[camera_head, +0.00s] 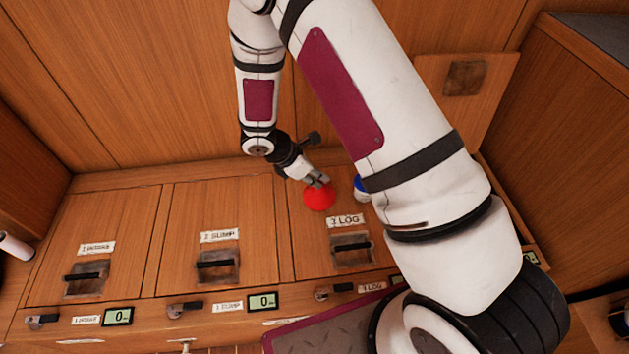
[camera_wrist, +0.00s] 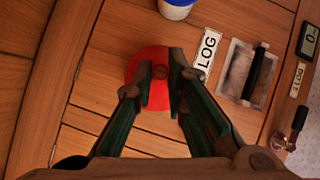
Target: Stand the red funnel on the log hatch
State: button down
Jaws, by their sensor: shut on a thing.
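The red funnel (camera_head: 319,199) shows as a red round shape over the back part of the log hatch (camera_head: 303,255), behind the "3 LOG" label. My gripper (camera_head: 317,180) is above it, pointing down, with its fingers closed on the funnel's narrow top. In the wrist view the funnel (camera_wrist: 140,66) has its wide side down, and the fingertips (camera_wrist: 161,74) pinch its middle. The log hatch (camera_wrist: 112,62) fills the wood around it. The fingers hide part of the funnel, and I cannot tell whether its rim touches the hatch.
A blue and white container (camera_head: 361,188) stands close to the funnel's right, partly behind my arm; it also shows in the wrist view (camera_wrist: 177,9). The log hatch's recessed handle (camera_head: 352,249) is in front. The sump hatch (camera_head: 190,230) to the left is clear.

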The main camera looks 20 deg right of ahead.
jog(key=shift+w+f, duration=0.1)
jog(key=shift+w, duration=0.7)
jog(key=shift+f+b, duration=0.8)
jog(key=shift+f, duration=0.9)
jog(key=shift+f, duration=0.1)
jog(key=c, duration=1.6)
grip_release()
